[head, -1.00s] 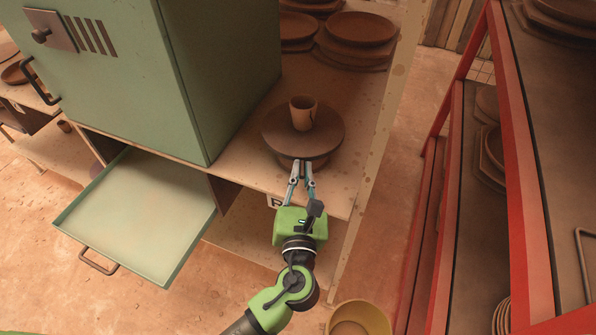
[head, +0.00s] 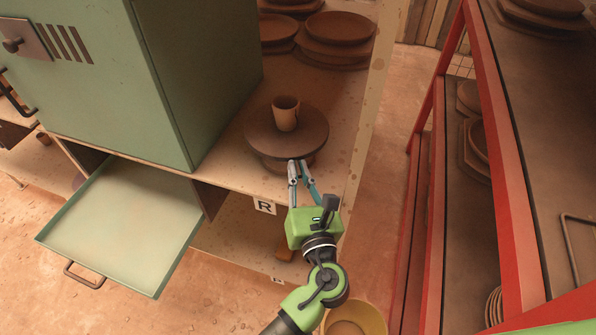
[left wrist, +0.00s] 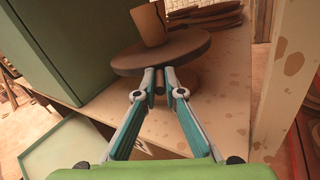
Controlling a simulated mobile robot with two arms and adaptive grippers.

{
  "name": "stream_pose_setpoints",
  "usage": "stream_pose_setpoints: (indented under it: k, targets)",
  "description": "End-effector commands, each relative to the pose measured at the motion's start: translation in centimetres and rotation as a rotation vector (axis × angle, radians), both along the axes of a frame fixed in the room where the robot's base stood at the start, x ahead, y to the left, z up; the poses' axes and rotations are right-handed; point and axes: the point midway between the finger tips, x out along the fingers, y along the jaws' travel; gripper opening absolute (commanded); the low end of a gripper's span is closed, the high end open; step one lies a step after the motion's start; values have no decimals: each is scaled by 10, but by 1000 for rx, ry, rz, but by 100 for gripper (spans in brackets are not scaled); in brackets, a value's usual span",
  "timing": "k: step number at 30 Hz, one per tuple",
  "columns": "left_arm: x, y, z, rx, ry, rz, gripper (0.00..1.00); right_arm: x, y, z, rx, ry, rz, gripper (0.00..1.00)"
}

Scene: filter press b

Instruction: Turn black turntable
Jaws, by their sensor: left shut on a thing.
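The black turntable (head: 262,134) is a dark round disc on a lower base, standing on the wooden bench near its front edge. A tan cup (head: 286,113) stands upright on its top; the cup (left wrist: 151,25) and disc (left wrist: 185,47) also show in the left wrist view. My left gripper (head: 299,163) is at the turntable's front rim, slightly right of its middle. In the left wrist view my left gripper (left wrist: 160,73) is shut on a small dark peg (left wrist: 160,82) just under the disc's edge. The fingertips partly hide the peg. My right gripper is not in view.
A green cabinet (head: 150,80) stands left of the turntable, with a pale green tray (head: 120,225) sticking out below it. Brown plates (head: 340,28) lie behind. A red rack (head: 500,150) stands right across a floor gap. A yellow bucket (head: 370,315) is below my arm.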

Motion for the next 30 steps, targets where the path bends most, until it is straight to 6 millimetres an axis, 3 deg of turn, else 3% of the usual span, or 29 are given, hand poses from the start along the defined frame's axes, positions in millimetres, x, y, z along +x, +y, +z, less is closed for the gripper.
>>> stream_pose_setpoints:
  k: [3, 4, 6, 18, 23, 30]
  targets:
    - [0, 0, 1, -1, -1, 0, 0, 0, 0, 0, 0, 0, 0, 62]
    - [0, 0, 1, -1, -1, 0, 12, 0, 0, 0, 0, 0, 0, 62]
    - [0, 0, 1, 0, -1, 0, 26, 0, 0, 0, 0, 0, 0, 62]
    - [-4, -1, 0, 0, 0, -1, 26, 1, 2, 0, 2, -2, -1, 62]
    - [-27, -4, -1, 0, 2, -2, 26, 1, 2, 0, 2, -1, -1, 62]
    - [-79, -12, -2, 0, 4, -2, 26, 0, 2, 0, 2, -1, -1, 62]
